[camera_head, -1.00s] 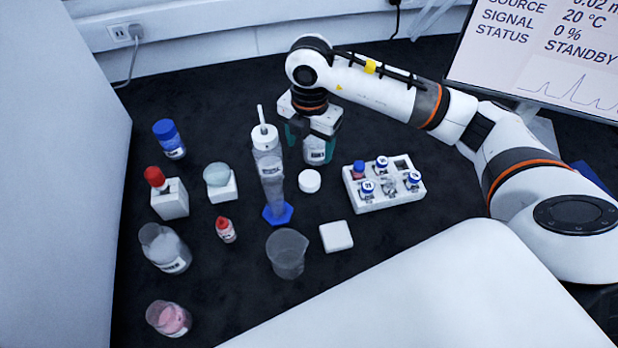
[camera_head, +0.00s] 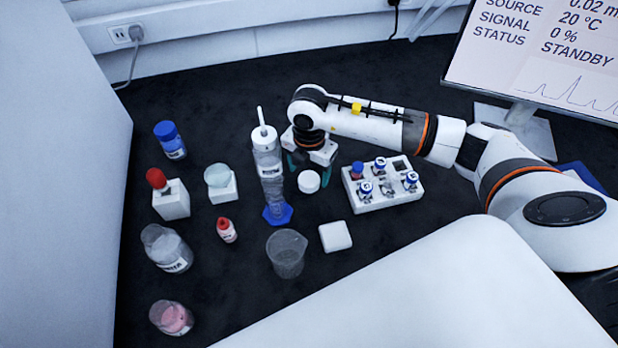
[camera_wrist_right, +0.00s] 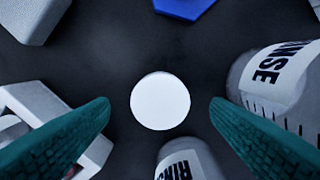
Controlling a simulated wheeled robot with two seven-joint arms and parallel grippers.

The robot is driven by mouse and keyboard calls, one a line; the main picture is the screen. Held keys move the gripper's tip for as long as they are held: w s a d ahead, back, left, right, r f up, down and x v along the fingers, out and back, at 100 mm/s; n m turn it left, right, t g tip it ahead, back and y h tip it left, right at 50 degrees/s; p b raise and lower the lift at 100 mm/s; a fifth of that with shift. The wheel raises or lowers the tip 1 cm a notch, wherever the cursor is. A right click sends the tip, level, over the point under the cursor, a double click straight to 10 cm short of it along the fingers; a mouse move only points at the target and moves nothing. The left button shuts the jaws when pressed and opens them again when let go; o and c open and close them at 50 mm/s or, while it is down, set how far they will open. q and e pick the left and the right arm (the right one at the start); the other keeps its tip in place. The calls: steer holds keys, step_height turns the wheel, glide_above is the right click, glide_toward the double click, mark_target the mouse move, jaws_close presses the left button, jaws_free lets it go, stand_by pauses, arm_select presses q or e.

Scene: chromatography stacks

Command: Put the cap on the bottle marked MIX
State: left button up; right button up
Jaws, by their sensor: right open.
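A white round cap (camera_head: 309,181) lies flat on the dark table, in front of my right gripper. In the right wrist view the cap (camera_wrist_right: 160,101) sits centred between the two teal fingers. My right gripper (camera_head: 313,168) is open and empty, and its fingers do not touch the cap. In the wrist view a bottle (camera_wrist_right: 187,160) stands at the bottom edge, its label partly cut off and starting "RINS". In the head view my gripper mostly hides that spot. No label that I can read says MIX. My left gripper is out of view.
A tall spouted bottle (camera_head: 266,140) and a blue hexagonal foot (camera_head: 278,214) stand left of the cap. A white vial rack (camera_head: 390,200) is to the right. A beaker (camera_head: 287,254) and a white block (camera_head: 335,236) stand in front. Several bottles fill the left side.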

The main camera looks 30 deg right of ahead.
mark_target(309, 179)
steer(key=shift+f, duration=1.2)
steer(key=shift+c, duration=0.5)
steer(key=c, duration=0.9)
steer(key=shift+r, duration=0.1)
step_height(309, 179, up, 10)
steer(key=shift+f+b, duration=0.1)
steer(key=shift+b, duration=0.3)
